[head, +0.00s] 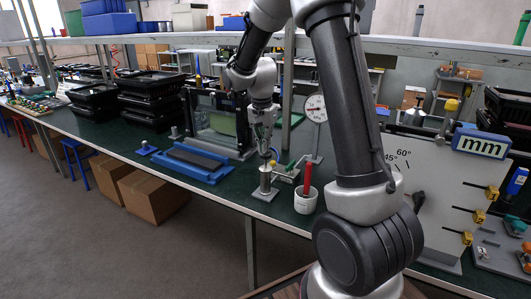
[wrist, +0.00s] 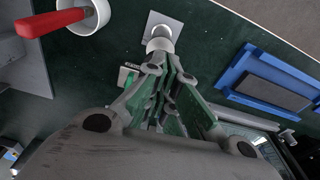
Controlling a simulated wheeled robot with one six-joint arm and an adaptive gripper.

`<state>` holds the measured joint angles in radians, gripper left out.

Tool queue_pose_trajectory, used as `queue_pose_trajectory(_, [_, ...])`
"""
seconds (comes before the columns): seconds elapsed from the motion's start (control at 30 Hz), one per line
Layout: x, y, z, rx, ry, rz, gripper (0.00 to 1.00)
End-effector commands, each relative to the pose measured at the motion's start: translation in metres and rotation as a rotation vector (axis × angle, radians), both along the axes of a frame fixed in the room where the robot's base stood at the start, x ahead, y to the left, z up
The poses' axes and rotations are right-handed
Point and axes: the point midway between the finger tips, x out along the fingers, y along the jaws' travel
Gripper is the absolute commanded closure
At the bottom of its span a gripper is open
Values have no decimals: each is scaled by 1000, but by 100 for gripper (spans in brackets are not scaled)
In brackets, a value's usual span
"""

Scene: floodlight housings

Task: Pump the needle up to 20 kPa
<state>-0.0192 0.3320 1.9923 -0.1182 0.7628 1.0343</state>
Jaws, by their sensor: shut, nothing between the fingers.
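A round white pressure gauge (head: 316,108) stands on a post at the back of the bench in the head view. Its needle is too small to read. A small silver hand pump (head: 265,184) stands on a square plate near the bench's front edge. Its silver top (wrist: 160,43) and pale base plate show in the wrist view, just beyond my fingers. My gripper (head: 264,152) is shut and empty, pointing down above the pump. In the wrist view my gripper (wrist: 168,75) hides part of the pump. I cannot tell whether it touches the pump.
A white cup (head: 305,204) with a red-handled tool stands right of the pump. A blue tray (head: 187,163) with a dark pad lies to the left. A grey angle board (head: 440,190) with a blue "mm" sign stands right. Black crates (head: 150,108) stand farther left.

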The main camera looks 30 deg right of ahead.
Motion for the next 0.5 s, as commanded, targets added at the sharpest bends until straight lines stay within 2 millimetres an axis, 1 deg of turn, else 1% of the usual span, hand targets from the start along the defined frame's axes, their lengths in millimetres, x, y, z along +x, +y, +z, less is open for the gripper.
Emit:
queue_pose_trajectory(0.1, [0,0,-3,0,0,0,100])
queue_pose_trajectory(0.4, [0,0,-3,0,0,0,100])
queue_pose_trajectory(0.5, [0,0,-10,0,2,0,100])
